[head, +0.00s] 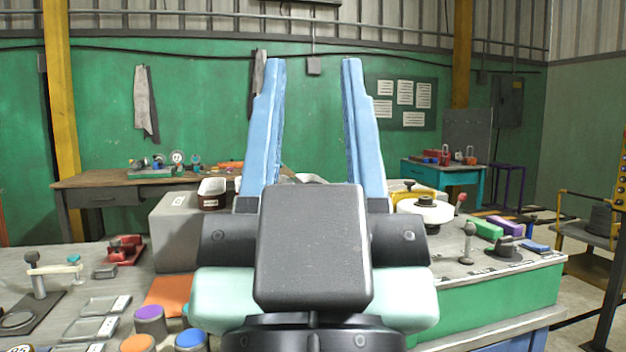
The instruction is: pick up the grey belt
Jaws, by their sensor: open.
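My gripper (312,66) points up and away in the middle of the head view. Its two long blue fingers stand wide apart, with nothing between them but the green wall behind. I cannot make out a grey belt for certain. A long grey strip of cloth (146,104) hangs on the green wall at the left, well apart from my gripper. My gripper and wrist also hide the middle of the near bench.
The near bench (475,270) holds a grey box (174,232), a red tool (124,249), colored round pots (151,320), a white disc (425,211) and green and purple blocks (486,229). A wooden table (110,179) and teal table (448,178) stand behind.

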